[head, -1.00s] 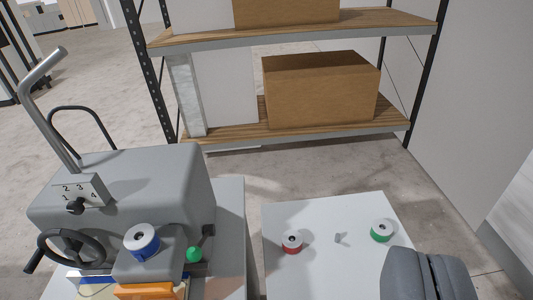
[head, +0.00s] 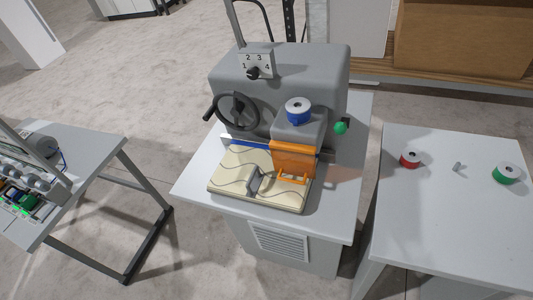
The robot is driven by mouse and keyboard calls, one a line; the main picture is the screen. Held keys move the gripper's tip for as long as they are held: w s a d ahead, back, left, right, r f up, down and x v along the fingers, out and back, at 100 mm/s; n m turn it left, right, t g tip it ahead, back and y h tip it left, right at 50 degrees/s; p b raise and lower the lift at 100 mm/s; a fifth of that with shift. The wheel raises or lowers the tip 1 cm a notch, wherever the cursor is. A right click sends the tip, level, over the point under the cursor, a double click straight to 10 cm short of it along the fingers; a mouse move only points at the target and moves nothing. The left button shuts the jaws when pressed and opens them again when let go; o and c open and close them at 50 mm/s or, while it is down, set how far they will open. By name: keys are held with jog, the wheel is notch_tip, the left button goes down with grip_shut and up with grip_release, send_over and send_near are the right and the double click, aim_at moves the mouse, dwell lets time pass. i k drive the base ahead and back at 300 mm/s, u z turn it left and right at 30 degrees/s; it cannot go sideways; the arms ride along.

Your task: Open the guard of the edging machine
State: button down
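The edging machine (head: 325,80) is a grey housing on a light grey stand, in the middle of the head view. Its orange guard (head: 293,153) hangs at the front of the head block, lowered over the right part of a cream quilted piece (head: 235,178). A blue spool (head: 298,110) sits on top of the block. A black handwheel (head: 237,112) is on the left, a green knob (head: 340,128) on the right, and a numbered dial (head: 254,72) above. My gripper is not in view now.
A white table (head: 430,230) on the right holds a red spool (head: 410,158), a green spool (head: 506,173) and a small grey piece (head: 457,167). Another table (head: 95,150) with equipment stands at left. Shelving with a cardboard box (head: 465,38) is behind. Floor shows between the tables.

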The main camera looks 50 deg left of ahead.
aim_at(298, 159)
jog(key=z, duration=0.05)
jog(key=k, duration=0.65)
jog(key=u, duration=0.5)
jog(key=i, duration=0.6)
jog(key=u, duration=0.35)
